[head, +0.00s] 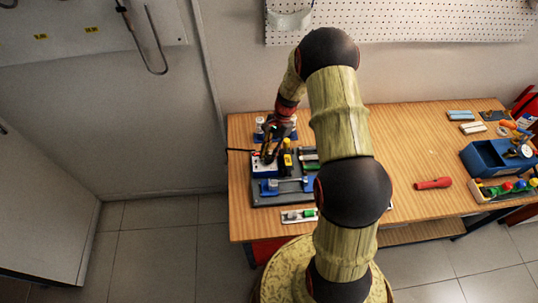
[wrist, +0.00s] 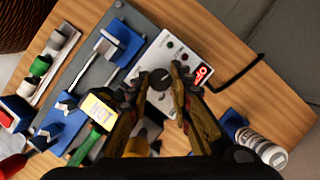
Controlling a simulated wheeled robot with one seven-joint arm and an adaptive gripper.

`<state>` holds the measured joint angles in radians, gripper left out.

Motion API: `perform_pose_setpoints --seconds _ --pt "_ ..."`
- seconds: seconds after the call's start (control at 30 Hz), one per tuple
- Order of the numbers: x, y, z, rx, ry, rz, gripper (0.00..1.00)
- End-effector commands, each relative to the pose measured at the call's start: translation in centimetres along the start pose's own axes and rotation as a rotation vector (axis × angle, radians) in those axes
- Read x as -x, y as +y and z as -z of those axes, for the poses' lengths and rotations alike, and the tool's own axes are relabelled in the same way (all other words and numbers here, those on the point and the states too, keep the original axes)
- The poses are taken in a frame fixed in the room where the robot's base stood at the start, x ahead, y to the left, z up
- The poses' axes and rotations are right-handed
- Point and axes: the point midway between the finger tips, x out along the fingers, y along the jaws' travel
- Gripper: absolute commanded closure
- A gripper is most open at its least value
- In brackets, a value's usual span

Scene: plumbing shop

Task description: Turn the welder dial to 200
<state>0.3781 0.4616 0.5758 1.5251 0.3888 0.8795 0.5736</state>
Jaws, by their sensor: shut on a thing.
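The welder is a white box with a red lit display (wrist: 202,75) and small indicator lights on its face; I cannot read the number surely. Its dark round dial (wrist: 158,82) is on the face between my fingertips. In the head view the white box (head: 264,168) is at the left end of the bench, partly hidden by my gripper (head: 270,150). In the wrist view my gripper (wrist: 159,74) is shut on the dial, one finger on each side. The dial's pointer and scale are not readable.
A yellow "HOT" label (wrist: 100,109) and a green handle (wrist: 86,147) are close to my left finger. A blue clamp fixture (wrist: 124,40) stands on the grey plate. White rolls (wrist: 262,147) are at lower right. A black cable leaves the box. A red flashlight (head: 433,183) lies right on the bench.

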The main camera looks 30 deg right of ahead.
Motion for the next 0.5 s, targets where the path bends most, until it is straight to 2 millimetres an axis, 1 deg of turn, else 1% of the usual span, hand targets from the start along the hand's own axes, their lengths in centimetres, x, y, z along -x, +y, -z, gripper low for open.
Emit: perform_pose_setpoints --seconds 0.2,0.5 --pt "0.07 -0.20 0.05 0.058 0.002 -0.021 1.00" --pt "0.09 -0.19 0.04 0.076 0.003 -0.028 1.00"
